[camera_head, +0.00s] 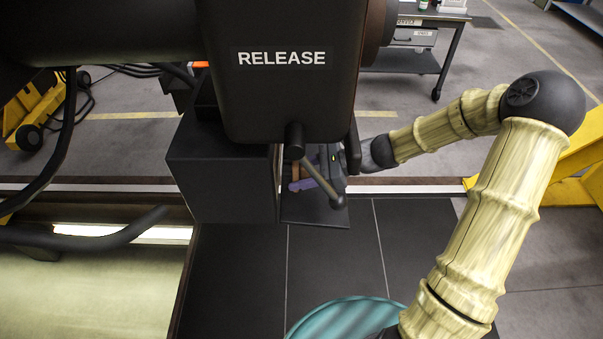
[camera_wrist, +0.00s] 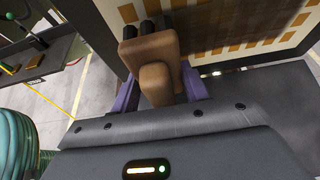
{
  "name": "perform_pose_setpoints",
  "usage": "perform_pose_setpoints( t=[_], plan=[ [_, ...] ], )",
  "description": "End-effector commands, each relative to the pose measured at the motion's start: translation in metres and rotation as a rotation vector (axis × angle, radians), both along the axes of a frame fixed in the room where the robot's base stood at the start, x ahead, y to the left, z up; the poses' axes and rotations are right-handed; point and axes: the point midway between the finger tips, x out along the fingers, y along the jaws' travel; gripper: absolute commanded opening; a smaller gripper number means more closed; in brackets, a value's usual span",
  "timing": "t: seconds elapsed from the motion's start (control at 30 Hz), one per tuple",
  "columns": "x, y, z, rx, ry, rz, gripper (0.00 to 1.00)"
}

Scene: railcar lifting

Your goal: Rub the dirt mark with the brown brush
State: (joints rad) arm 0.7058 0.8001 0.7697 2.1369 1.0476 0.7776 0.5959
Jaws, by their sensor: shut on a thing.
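My gripper (camera_wrist: 158,88) is shut on the brown brush (camera_wrist: 152,52), with a purple finger on each side of its handle in the wrist view. The brush's dark bristles point away from me, toward the lower edge of a pale panel (camera_wrist: 118,13) with orange dashes. I cannot tell whether the bristles touch anything. In the head view my gripper (camera_head: 318,180) is partly hidden behind a dark lever, and only a little brown of the brush (camera_head: 294,150) shows. I cannot make out the dirt mark for certain; a brown area shows on the panel in the wrist view.
A large dark housing marked RELEASE (camera_head: 282,75) hangs over my gripper, with a dark box (camera_head: 222,182) beside it. A workbench (camera_head: 420,62) stands at the back right. Yellow stands (camera_head: 34,108) are at both sides. Dark floor panels lie in front.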

Motion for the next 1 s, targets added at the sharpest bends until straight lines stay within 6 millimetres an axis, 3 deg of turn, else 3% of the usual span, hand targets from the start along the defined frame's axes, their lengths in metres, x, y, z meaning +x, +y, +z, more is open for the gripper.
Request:
perform_pose_setpoints(
  t=[1.0],
  plan=[
    [0.000,0.017,0.000,0.000,0.000,0.001,0.27]
  ],
)
